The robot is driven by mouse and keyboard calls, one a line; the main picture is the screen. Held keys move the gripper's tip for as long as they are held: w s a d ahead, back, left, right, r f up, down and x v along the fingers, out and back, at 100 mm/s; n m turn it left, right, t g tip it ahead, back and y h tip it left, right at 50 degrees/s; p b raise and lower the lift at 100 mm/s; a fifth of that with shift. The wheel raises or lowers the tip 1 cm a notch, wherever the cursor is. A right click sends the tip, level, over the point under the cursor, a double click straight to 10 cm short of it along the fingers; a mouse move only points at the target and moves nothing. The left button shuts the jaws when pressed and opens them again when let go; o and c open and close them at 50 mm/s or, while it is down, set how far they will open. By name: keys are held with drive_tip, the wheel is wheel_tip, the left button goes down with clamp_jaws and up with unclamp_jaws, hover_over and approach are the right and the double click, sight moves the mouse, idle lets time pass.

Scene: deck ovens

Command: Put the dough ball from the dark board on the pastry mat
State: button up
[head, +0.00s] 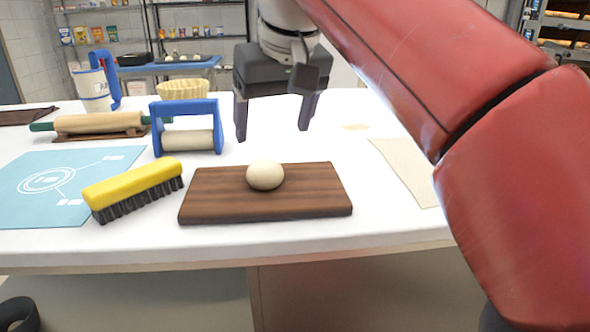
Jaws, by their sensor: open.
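The dough ball (265,175) is pale and round. It sits on the dark wooden board (230,208) near the table's front edge. My gripper (272,132) is open and empty, fingers pointing down, above and apparently a little behind the dough ball, not touching it. A light blue mat (48,172) with white printed markings, which looks like the pastry mat, lies flat at the left of the table. A beige cloth or sheet (408,165) lies at the right, partly hidden by my red arm.
A yellow brush (132,187) with dark bristles lies over the blue mat's right edge, beside the board. Behind it stand a blue-framed roller (186,128), a rolling pin (98,123) on a stand, a blue-handled container (96,90) and a pale basket (183,93). The mat's left part is clear.

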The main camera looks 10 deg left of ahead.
sight(264, 174)
drive_tip(key=f, duration=0.2)
drive_tip(key=a+f+b, duration=0.1)
drive_tip(key=f, duration=0.1)
drive_tip(key=f+b, duration=0.1)
drive_tip(key=f, duration=0.1)
drive_tip(key=shift+w+a+f, duration=0.2)
drive_tip(key=shift+a+f, duration=0.05)
drive_tip(key=shift+f, duration=0.05)
drive_tip(key=shift+w+a+f, duration=0.15)
drive_tip(key=shift+w+f, duration=0.1)
drive_tip(key=shift+f, duration=0.25)
drive_tip(key=c, duration=1.1)
drive_tip(key=shift+r, duration=0.1)
drive_tip(key=shift+c, duration=0.2)
